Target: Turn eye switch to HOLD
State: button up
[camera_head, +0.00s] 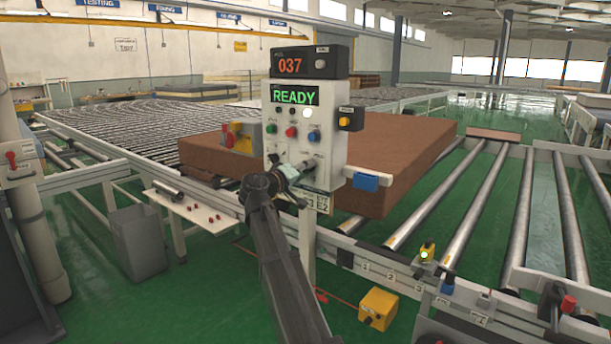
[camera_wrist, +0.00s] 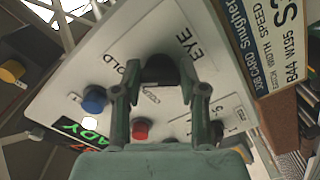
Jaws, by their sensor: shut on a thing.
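The white control panel (camera_head: 338,135) stands on a post in front of the conveyor and shows "READY" in green (camera_head: 294,96). In the wrist view, the eye switch (camera_wrist: 160,67) is a black knob below the printed word "EYE", with "OLD" readable at its left and the first letter hidden. My gripper (camera_wrist: 161,88) has its fingers on both sides of this knob and is shut on it. In the head view, my gripper (camera_head: 287,176) is at the panel's lower front, and the arm hides the switch. The knob's exact pointing direction is hard to tell.
A red (camera_head: 291,132) and a blue button (camera_head: 314,136) sit above my gripper. A display above reads 037 (camera_head: 290,65). A brown mattress block (camera_head: 400,145) lies on rollers behind the panel. A yellow box (camera_head: 378,308) is on the green floor. Bare rollers run at the right.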

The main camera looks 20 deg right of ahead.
dwell(0.3)
jog(key=o, duration=1.1)
jog(key=shift+o, duration=0.2)
jog(key=shift+a, duration=0.1)
jog(key=v, duration=1.1)
jog(key=shift+s+a, duration=0.2)
jog(key=shift+a, duration=0.15)
